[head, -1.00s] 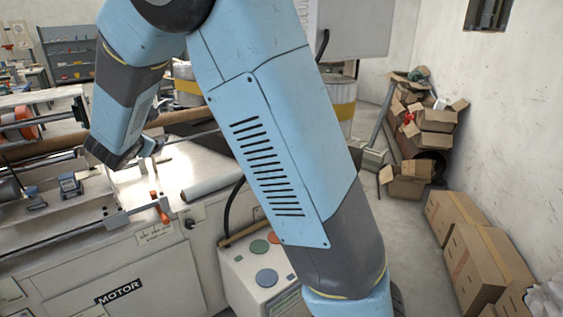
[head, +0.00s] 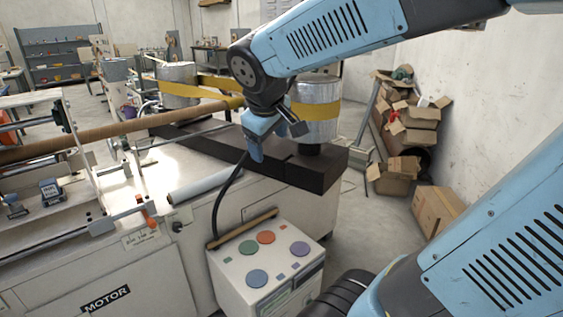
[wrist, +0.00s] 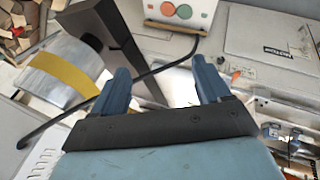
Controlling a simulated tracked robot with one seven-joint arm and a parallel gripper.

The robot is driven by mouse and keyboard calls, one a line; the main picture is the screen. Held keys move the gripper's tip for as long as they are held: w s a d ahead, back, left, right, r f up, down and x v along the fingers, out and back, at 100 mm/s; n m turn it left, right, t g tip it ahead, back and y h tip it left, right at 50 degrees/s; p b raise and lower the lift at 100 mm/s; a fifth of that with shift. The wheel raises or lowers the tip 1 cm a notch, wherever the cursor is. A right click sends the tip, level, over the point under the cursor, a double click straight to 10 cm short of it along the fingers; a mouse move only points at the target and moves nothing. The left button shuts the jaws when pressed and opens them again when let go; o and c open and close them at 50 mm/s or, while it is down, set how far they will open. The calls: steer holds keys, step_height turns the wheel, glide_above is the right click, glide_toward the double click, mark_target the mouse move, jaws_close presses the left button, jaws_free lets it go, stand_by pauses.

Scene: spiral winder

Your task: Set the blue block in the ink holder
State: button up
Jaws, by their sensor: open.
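Two small blue-and-grey items sit on the machine bed at the left of the head view: a larger one (head: 51,190) and a smaller, darker one (head: 15,206). They are too small for me to tell which is the blue block or the ink holder. My gripper (head: 276,141) is far to their right, above the machine's right end, with its fingers pointing down. In the wrist view my gripper (wrist: 162,86) is open, with nothing between its two blue fingers.
A white control box (head: 230,283) with coloured discs stands in front of the machine, a black cable rising from it. Banded metal rolls (head: 316,110) stand behind my gripper. A long brown tube (head: 120,128) crosses the machine. Cardboard boxes (head: 412,125) are piled at right.

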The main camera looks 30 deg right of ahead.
steer(key=s+a+m+y, duration=0.2)
steer(key=s+m, duration=0.3)
steer(key=s, duration=0.5)
steer(key=shift+f+y, duration=0.15)
steer(key=shift+y, duration=0.35)
